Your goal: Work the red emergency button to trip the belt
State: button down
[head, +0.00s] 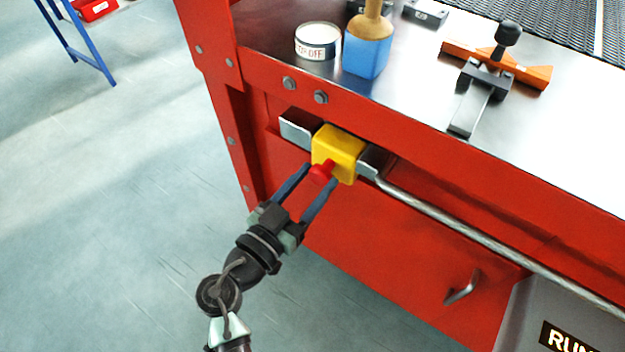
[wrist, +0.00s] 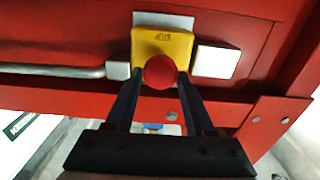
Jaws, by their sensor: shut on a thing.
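The red emergency button (head: 321,173) sticks out from a yellow box (head: 340,149) on the front of the red belt frame. In the wrist view the round button (wrist: 159,72) is face on, with the yellow box (wrist: 162,43) behind it. My gripper (head: 319,176) reaches up from below, with one blue finger on each side of the button. In the wrist view my gripper (wrist: 160,80) is shut on the button, its fingertips at the left and right edges. The exact contact faces are partly hidden.
Metal brackets flank the box, and a metal rail (head: 480,235) runs right from it. A drawer handle (head: 463,288) protrudes below.

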jog(key=shift+w+d+f+b, duration=0.25)
jog(key=shift+w+b, duration=0.1)
jog(key=shift+b, duration=0.4)
jog(key=shift+w+d+r, duration=0.1)
jog(key=shift+w+r, duration=0.05)
jog(key=shift+w, duration=0.05)
jog(key=shift+r, duration=0.25)
jog(key=shift+c, duration=1.3)
grip_release()
jog(key=shift+w+f, duration=0.1)
jog(key=shift+f, duration=0.05)
jog(key=v, duration=1.3)
